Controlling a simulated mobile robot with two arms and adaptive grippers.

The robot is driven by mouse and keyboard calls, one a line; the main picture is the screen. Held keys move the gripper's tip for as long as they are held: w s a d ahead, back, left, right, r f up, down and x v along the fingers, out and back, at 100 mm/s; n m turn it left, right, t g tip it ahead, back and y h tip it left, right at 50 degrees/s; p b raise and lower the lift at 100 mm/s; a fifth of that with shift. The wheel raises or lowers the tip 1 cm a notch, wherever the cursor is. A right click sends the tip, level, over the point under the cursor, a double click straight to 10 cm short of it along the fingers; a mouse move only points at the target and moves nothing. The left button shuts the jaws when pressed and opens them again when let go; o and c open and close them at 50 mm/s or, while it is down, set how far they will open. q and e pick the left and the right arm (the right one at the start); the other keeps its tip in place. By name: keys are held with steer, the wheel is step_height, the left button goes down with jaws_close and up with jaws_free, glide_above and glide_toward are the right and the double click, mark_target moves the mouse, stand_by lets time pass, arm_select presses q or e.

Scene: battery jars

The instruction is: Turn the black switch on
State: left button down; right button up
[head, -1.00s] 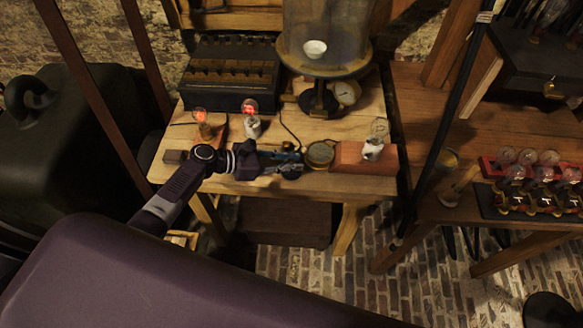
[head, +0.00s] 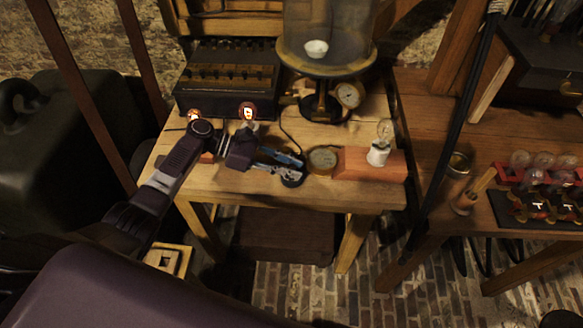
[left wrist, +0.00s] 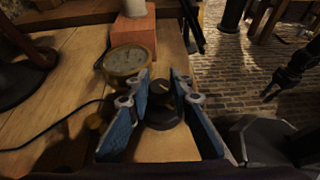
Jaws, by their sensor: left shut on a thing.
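The black switch (head: 292,178) is a round dark base on the wooden table, partly hidden by my gripper in the head view. In the left wrist view the switch (left wrist: 164,110) shows its round base and a raised knob with a pale line. My left gripper (head: 288,162) is at the switch. In the left wrist view its blue fingers (left wrist: 164,88) stand on either side of the knob, shut on it. A dark claw-like shape (left wrist: 288,76) at the right of the left wrist view may be my right gripper; its jaws are unclear.
A brass dial (head: 322,159) lies close right of the switch. A red-brown block (head: 352,164) carries an unlit bulb (head: 385,131). Two bulbs glow at the left, one being the middle bulb (head: 248,112). A glass bell jar (head: 328,30) stands behind.

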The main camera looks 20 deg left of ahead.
arm_select(q)
steer(key=c, duration=1.7)
jaws_free()
steer(key=shift+a, duration=0.1)
steer(key=v, duration=1.1)
steer(key=shift+a+r, duration=0.2)
steer(key=shift+a, duration=0.15)
steer(key=shift+s+f, duration=0.1)
